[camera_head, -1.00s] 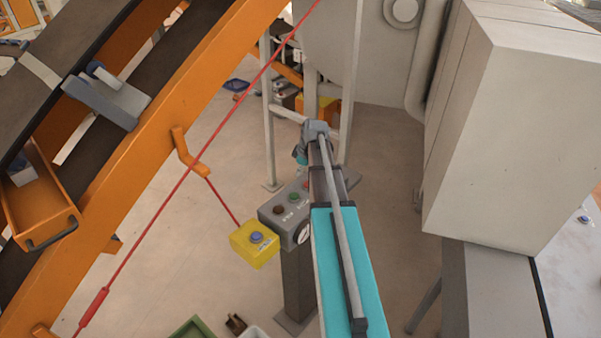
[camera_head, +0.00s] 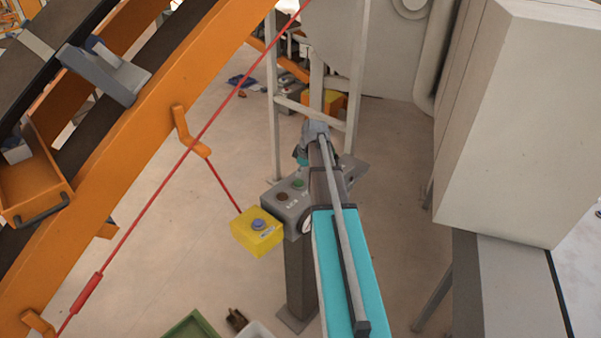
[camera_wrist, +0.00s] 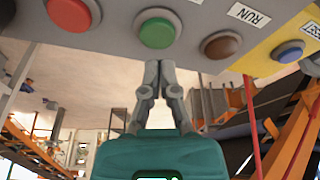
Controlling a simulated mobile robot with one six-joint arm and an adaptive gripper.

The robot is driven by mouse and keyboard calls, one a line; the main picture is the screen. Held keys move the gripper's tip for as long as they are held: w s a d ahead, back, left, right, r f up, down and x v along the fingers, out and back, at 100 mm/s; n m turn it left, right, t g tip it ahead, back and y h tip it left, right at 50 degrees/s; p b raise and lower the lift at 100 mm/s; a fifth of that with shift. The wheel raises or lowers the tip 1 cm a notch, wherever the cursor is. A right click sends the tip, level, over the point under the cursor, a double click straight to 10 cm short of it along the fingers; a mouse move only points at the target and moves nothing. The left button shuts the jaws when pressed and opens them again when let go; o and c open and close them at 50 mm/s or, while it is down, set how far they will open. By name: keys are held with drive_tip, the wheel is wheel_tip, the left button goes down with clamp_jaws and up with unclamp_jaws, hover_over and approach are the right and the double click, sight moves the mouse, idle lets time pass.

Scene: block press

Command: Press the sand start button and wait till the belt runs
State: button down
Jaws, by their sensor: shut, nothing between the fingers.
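The grey control panel (camera_head: 301,207) stands on a post beside my arm. In the wrist view the panel (camera_wrist: 195,15) hangs across the top, with a red button (camera_wrist: 72,12), a green button (camera_wrist: 157,29) and a brown button (camera_wrist: 222,43). A "RUN" label sits near the brown one; which button is sand start I cannot tell. My gripper (camera_wrist: 156,68) is shut and empty, its tips just below the green button; contact cannot be told. In the head view the green (camera_head: 298,183) and brown (camera_head: 284,196) buttons show. The dark belt (camera_head: 85,40) runs at the left; its motion cannot be told.
A yellow box (camera_head: 244,239) with a blue button (camera_head: 258,225) is fixed to the panel's side. A red cord (camera_head: 190,150) crosses in front of the orange conveyor frame (camera_head: 120,190). A large pale cabinet (camera_head: 515,130) stands right. The floor left of the post is mostly clear.

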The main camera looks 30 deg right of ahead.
sight(299, 183)
drive_tip(key=shift+f+b, duration=1.1)
drive_tip(key=shift+f, duration=0.3)
drive_tip(key=shift+f, duration=0.1)
drive_tip(key=shift+f+b, duration=0.5)
drive_tip(key=shift+b, duration=0.15)
drive_tip(key=shift+s+f+b, duration=0.1)
drive_tip(key=shift+f+b, duration=0.25)
drive_tip(key=shift+b, duration=0.05)
drive_tip(key=shift+r, duration=0.1)
wheel_tip(299, 183, up, 4)
drive_tip(key=p, duration=0.5)
drive_tip(key=shift+a+r, duration=0.1)
drive_tip(key=shift+r, duration=0.15)
drive_tip(key=p+v, duration=0.9)
drive_tip(key=shift+r, duration=0.15)
drive_tip(key=shift+s, duration=0.15)
